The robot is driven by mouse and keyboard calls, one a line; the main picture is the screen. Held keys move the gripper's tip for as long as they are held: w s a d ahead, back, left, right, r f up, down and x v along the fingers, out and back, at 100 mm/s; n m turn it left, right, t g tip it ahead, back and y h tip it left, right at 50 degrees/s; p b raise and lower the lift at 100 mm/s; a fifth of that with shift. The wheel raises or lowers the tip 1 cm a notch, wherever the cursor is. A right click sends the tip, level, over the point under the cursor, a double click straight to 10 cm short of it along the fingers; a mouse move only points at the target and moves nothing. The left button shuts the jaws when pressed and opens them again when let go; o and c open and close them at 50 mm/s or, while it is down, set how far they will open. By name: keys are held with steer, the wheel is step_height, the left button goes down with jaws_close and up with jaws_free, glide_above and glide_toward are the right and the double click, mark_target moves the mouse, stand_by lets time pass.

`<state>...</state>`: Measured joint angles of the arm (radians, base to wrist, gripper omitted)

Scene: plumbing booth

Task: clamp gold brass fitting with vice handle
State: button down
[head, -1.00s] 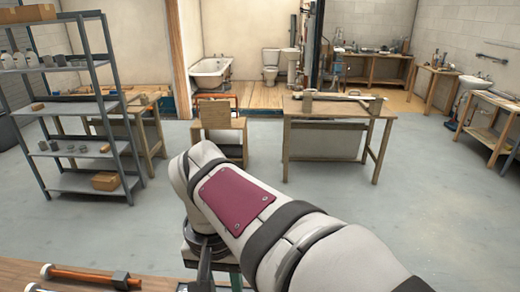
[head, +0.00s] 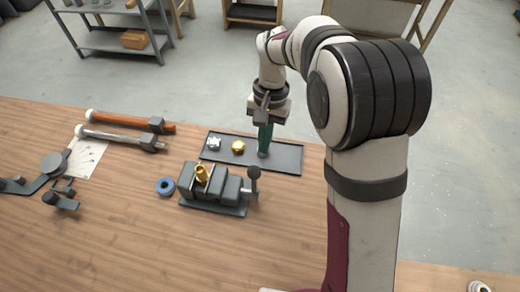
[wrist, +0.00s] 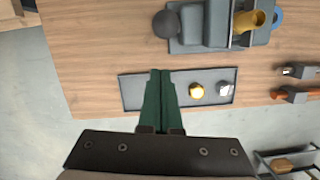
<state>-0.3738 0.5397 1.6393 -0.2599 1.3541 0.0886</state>
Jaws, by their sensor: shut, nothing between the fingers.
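The grey vice (head: 214,199) stands on the wooden bench, and the gold brass fitting (head: 202,173) stands between its jaws, slightly tilted. Whether the jaws grip it tightly, I cannot tell. The vice handle (head: 254,174) is a dark upright lever with a round knob on the vice's right end. In the wrist view the knob (wrist: 166,24) and the fitting (wrist: 249,21) show at the top. My gripper (head: 264,152) has green fingers, shut and empty. It points down over the right part of the tray, behind the handle and apart from it.
The dark tray (head: 285,161) holds a gold piece (head: 238,146) and a silver piece (head: 213,143). A blue ring (head: 165,186) lies left of the vice. Pipes with wrenches (head: 130,121) and tools on a white sheet lie at the left. The bench front is clear.

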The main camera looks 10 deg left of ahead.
mark_target(256, 172)
steer(key=shift+s+a, duration=0.15)
steer(key=shift+s, duration=0.6)
steer(key=shift+s+a, duration=0.1)
steer(key=shift+s, duration=0.65)
steer(key=shift+s+r, duration=0.15)
steer(key=shift+s, duration=0.75)
steer(key=shift+s+r, duration=0.15)
steer(key=shift+s, duration=0.7)
